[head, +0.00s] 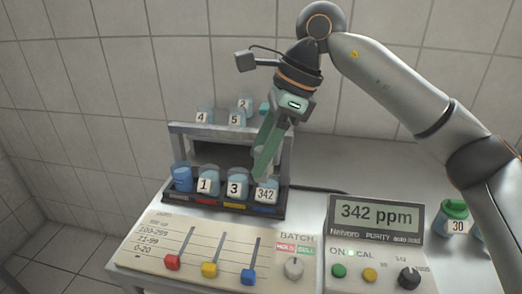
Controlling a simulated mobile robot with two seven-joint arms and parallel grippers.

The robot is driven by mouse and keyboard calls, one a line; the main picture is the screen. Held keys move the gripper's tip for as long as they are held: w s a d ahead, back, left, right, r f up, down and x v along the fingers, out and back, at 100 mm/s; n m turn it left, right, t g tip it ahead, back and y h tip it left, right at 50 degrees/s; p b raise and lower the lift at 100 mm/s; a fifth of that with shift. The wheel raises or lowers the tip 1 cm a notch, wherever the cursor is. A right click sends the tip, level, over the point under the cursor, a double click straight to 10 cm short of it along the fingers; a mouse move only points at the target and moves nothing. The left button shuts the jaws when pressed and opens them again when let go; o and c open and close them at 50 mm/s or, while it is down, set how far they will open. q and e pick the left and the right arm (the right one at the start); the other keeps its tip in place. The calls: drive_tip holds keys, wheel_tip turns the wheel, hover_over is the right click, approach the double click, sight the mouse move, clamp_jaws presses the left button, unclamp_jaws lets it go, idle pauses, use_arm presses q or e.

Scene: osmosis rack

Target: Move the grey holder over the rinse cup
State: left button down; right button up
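My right gripper (263,165) reaches down from the upper right. Its long green fingers are seen nearly edge-on, with their tips just above or behind the cup labelled 342 (266,191). Whether they are parted or hold something does not show. I cannot make out a grey holder; it may be hidden by the fingers. The front rack (236,207) holds a plain blue cup (182,179) at its left end, then cup 1 (205,184), cup 3 (235,185) and cup 342. No cup is legibly marked as the rinse cup. My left gripper is out of view.
A raised shelf (225,133) behind holds cups 4 (203,116), 5 (236,118) and 2 (245,104). A meter (376,217) reads 342 ppm. A slider panel (213,252) lies in front. A green-lidded jar (455,215) marked 30 stands right. The back-right counter looks clear.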

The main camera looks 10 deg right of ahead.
clamp_jaws()
idle(1.2)
